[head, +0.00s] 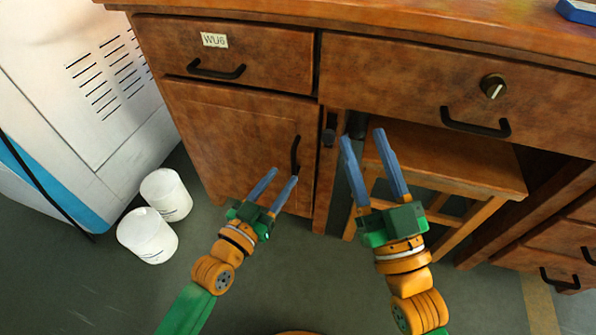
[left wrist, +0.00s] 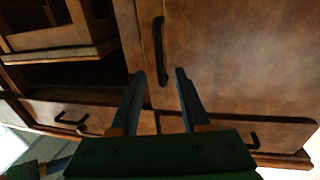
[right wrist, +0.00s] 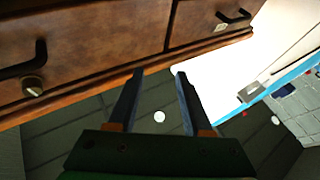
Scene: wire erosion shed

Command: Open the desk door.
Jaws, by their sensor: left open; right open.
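The desk door (head: 235,135) is a brown wooden panel, shut, at the left of the desk in the head view. Its black upright handle (head: 295,155) is near its right edge. My left gripper (head: 284,174) is open at the handle's lower end. In the left wrist view the handle (left wrist: 158,45) runs down between the two fingertips (left wrist: 160,73) of my left gripper; I cannot tell whether the fingers reach around it. My right gripper (head: 363,135) is open and empty, in front of the desk's knee space. Its fingers (right wrist: 159,72) also show in the right wrist view.
Above the door is a shut drawer labelled WU6 (head: 240,55). A wider drawer (head: 440,90) with a round lock is to its right. A wooden stool (head: 450,160) stands under the desk. Two white buckets (head: 147,235) stand on the floor at left, beside a white machine (head: 80,90).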

